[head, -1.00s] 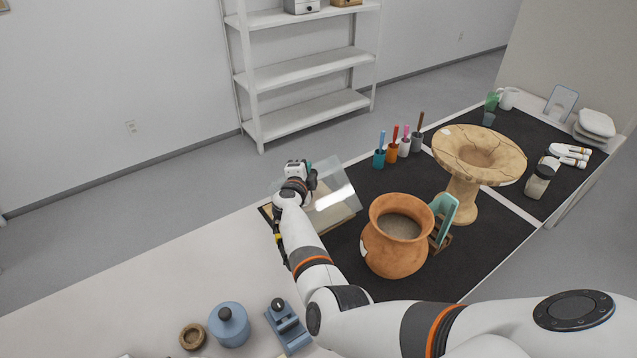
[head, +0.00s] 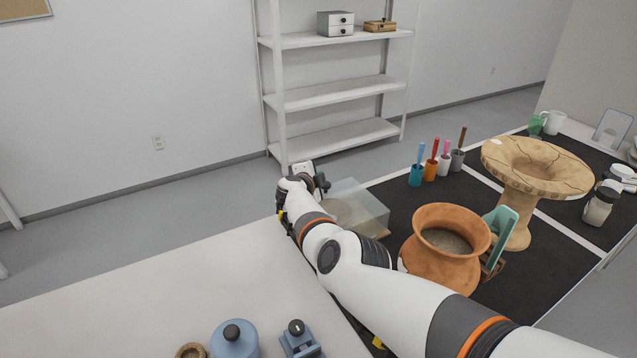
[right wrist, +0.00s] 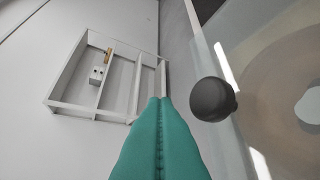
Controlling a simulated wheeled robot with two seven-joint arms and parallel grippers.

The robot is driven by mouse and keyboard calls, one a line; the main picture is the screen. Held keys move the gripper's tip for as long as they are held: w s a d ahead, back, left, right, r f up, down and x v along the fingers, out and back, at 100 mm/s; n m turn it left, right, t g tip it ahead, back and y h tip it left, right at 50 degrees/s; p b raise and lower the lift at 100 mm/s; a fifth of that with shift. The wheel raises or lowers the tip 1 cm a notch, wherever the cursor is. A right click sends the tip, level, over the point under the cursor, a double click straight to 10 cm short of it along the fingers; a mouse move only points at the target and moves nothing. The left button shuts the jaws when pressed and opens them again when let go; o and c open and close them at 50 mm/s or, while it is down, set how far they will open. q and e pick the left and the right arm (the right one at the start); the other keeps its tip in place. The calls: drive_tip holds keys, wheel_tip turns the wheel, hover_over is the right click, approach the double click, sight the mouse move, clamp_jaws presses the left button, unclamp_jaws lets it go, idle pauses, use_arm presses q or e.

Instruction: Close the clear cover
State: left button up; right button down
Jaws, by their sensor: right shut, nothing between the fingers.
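The clear cover (head: 362,200) is a see-through box shape over a tan board (head: 383,234) at the far left end of the black mat. It looks lowered over the board; I cannot tell whether its rim rests fully down. In the right wrist view its pane (right wrist: 232,75) fills the right side, with a dark round knob (right wrist: 213,99) at its edge. My right gripper (right wrist: 160,101) has its teal fingers shut and empty, beside the knob and apart from it. My left gripper is not in view.
An orange pot (head: 440,262) stands right of my right arm, near a teal piece on a stand (head: 498,232). A tan pedestal dish (head: 520,205) and several tool cups (head: 430,172) stand beyond. Blue containers (head: 235,342) sit at the front.

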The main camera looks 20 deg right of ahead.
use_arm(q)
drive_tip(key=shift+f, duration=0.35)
use_arm(e)
drive_tip(key=shift+w+f, duration=0.1)
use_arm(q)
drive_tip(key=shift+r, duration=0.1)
